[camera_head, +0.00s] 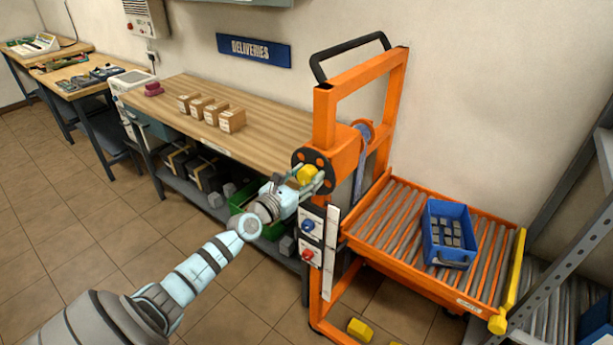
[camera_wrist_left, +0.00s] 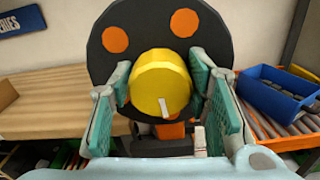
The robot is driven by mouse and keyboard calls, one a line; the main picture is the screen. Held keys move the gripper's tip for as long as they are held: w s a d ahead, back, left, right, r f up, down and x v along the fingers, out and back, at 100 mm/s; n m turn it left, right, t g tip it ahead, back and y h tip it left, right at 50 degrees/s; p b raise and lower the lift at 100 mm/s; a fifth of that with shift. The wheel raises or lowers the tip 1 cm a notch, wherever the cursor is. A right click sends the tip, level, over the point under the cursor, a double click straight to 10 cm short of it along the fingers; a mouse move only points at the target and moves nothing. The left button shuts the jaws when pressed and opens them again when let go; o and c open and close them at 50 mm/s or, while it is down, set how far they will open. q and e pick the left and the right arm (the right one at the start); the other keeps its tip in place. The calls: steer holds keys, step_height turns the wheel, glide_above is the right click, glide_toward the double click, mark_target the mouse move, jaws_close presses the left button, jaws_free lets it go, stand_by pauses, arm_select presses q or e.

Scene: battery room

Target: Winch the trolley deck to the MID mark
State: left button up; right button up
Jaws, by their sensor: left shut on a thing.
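The orange trolley (camera_head: 323,115) stands right of the wooden bench. Its roller deck (camera_head: 380,232) bears a blue crate (camera_head: 437,250) of small grey blocks. The winch has a dark disc with orange spots (camera_wrist_left: 115,22) and a yellow knob (camera_head: 306,174) at its centre. My left gripper (camera_head: 300,185) is shut on the yellow knob (camera_wrist_left: 160,85), with a finger on each side of it in the left wrist view. A pale upright strip (camera_head: 330,240) runs down the trolley's post beside the deck; its marks are too small to read. My right gripper is not in view.
The wooden bench (camera_head: 262,128) holds several small boxes (camera_head: 231,120). A green bin (camera_head: 243,197) sits on its lower shelf. A grey metal rack (camera_head: 575,205) stands at the right. Yellow blocks (camera_head: 359,329) lie low by the trolley. The tiled floor at left is clear.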

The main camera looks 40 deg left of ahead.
arm_select(q)
steer(key=shift+a+n, duration=0.1)
steer(key=shift+n, duration=2.8)
steer(key=o, duration=1.2)
steer(key=shift+c, duration=0.2)
steer(key=s, duration=1.2)
